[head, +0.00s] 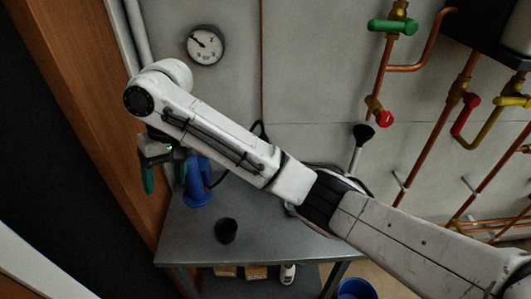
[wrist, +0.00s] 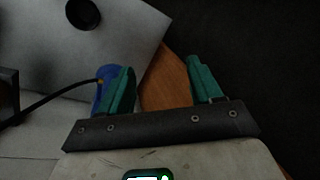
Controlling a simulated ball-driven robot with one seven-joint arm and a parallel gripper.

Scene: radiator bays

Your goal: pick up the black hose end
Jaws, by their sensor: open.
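A thin black hose (wrist: 50,101) runs in from the left edge of the wrist view to a blue object. Its end, with a small orange-yellow spot, seems to meet the blue object (wrist: 98,98) beside my left finger; I cannot tell if they are joined. In the head view the hose (head: 219,180) shows as a short curve right of the blue object (head: 198,184), which stands on the bench. My gripper (head: 165,182) is open and empty, left of the blue object. Its green fingers (wrist: 160,70) are wide apart; the left one partly covers the blue object.
A black cup (head: 226,230) stands on the grey bench (head: 185,230). A wooden panel (head: 100,130) rises close on the left. A gauge (head: 205,45) and copper pipes (head: 440,125) with valves are on the wall. A blue bucket (head: 357,289) is on the floor.

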